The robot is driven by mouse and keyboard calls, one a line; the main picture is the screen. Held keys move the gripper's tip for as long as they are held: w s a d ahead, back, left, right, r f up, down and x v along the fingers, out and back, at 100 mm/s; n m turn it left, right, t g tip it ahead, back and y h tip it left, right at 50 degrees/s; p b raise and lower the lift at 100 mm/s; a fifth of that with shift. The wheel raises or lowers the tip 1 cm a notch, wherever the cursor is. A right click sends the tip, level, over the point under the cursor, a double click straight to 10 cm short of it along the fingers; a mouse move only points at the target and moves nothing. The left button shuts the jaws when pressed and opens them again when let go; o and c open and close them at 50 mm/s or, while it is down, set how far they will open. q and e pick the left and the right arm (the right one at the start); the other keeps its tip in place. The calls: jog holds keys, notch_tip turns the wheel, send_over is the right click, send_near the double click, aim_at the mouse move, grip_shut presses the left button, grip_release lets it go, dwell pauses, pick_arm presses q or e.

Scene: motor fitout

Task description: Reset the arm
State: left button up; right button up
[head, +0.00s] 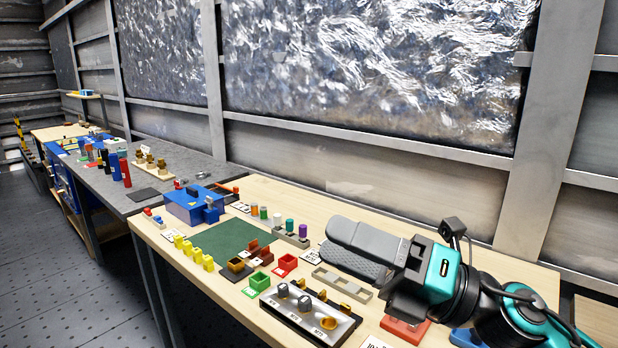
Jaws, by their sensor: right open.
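My right gripper (326,238) reaches in from the right over the right half of the wooden bench. Its two grey fingers point left and are parted, with nothing seen between them. My teal right arm (440,268) runs behind it to the lower right corner. The gripper covers part of the bench top and whatever lies under it; its height above the bench is hard to tell. My left gripper is out of view.
The wooden bench (262,187) holds a green mat (230,237), a blue vise-like block (194,204), coloured cylinders (277,220), small red (287,265) and green (259,281) boxes and a dark fixture (310,315). A grey bench (190,152) adjoins it. Floor (75,270) at left is clear.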

jog(key=w+d+f+m+t+h, duration=0.2)
jog(key=d+f+m+t+h, duration=0.5)
jog(key=m, duration=0.7)
jog(key=w+d+f+m+t+h, duration=0.3)
jog(key=d+m+t+h, duration=0.15)
jog(key=m+h, duration=0.7)
jog(key=s+d+f+m+g, duration=0.1)
jog(key=s+f+m+g, duration=0.1)
jog(key=f, duration=0.3)
jog(key=s+d+f+m+g+h, duration=0.1)
jog(key=s+d+f+m+g, duration=0.1)
jog(key=s+f+m+g, duration=0.1)
jog(key=s+d+f+m+g+h, duration=0.1)
jog(key=s+d+f+m+g, duration=0.1)
jog(key=f, duration=0.6)
jog(key=shift+s+f+m+g+h, duration=0.15)
jog(key=shift+s+m+g, duration=0.3)
jog(key=shift+s, duration=0.45)
jog(key=shift+s+f+m+g+h, duration=0.1)
jog(key=shift+s+m+g, duration=0.1)
jog(key=shift+s+m, duration=0.55)
jog(key=s+f+m+g, duration=0.2)
jog(key=s+f+g, duration=0.4)
jog(key=s, duration=0.7)
jog(key=w+a+f+t+y+b, duration=0.2)
jog(key=w+f+t, duration=0.5)
jog(key=f, duration=0.7)
jog(key=shift+w+a+y+b, duration=0.35)
jog(key=shift+a+b, duration=0.3)
jog(key=shift+b, duration=0.6)
